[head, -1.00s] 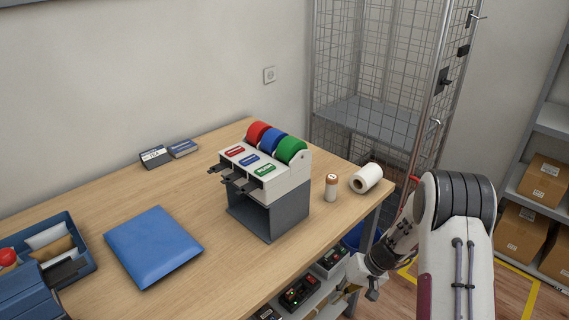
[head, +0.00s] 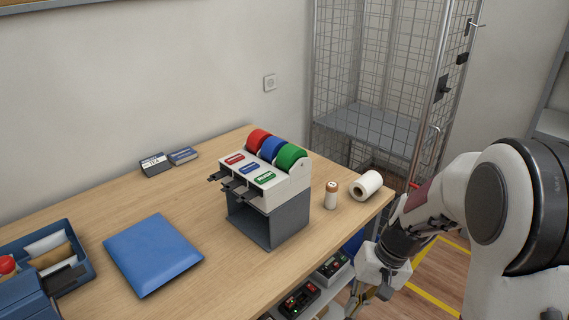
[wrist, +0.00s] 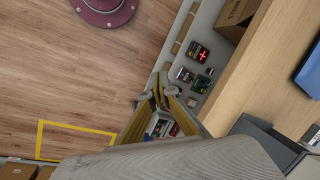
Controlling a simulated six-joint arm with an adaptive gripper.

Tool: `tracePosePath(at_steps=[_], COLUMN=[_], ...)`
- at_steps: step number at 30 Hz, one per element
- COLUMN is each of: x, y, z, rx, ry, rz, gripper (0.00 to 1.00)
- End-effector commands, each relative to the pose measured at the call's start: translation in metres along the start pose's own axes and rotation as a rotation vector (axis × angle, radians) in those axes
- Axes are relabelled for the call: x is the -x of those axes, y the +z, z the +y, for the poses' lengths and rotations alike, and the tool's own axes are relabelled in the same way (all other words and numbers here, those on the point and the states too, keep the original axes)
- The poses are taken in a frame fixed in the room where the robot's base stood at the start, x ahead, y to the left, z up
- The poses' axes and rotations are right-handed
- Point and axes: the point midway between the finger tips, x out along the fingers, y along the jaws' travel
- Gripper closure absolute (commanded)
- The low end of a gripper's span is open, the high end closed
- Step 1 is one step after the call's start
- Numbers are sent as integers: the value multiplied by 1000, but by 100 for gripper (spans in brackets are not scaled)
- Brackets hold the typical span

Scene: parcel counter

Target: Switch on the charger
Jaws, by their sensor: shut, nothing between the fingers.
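Several small devices sit on the shelf under the counter. A black one with green and red lights (head: 300,298) shows in the head view, beside a grey one with a dark face (head: 333,265). In the wrist view a dark device with a lit red mark (wrist: 199,52) lies beyond my fingers. I cannot tell for sure which device is the charger. My gripper (head: 360,300) hangs beside the counter's right end, low near the shelf; in the wrist view my gripper (wrist: 164,91) is shut and empty, apart from the lit device. Its fingertips are small and partly dark.
The wooden counter (head: 190,205) carries a tape dispenser (head: 288,204), a blue envelope (head: 153,254), a blue tray (head: 85,267), a small bottle (head: 331,196) and a white roll (head: 367,186). A wire cage (head: 362,120) stands behind. Open floor (wrist: 70,75) lies left in the wrist view.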

Motion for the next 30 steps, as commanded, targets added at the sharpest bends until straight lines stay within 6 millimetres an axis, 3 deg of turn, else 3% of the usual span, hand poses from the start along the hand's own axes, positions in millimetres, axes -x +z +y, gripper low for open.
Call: tracePosePath(at_steps=[12, 30], x=[52, 106], y=[55, 126], z=[-2, 2], rx=[-19, 11], ry=[95, 212], rz=[52, 179], gripper=[100, 100])
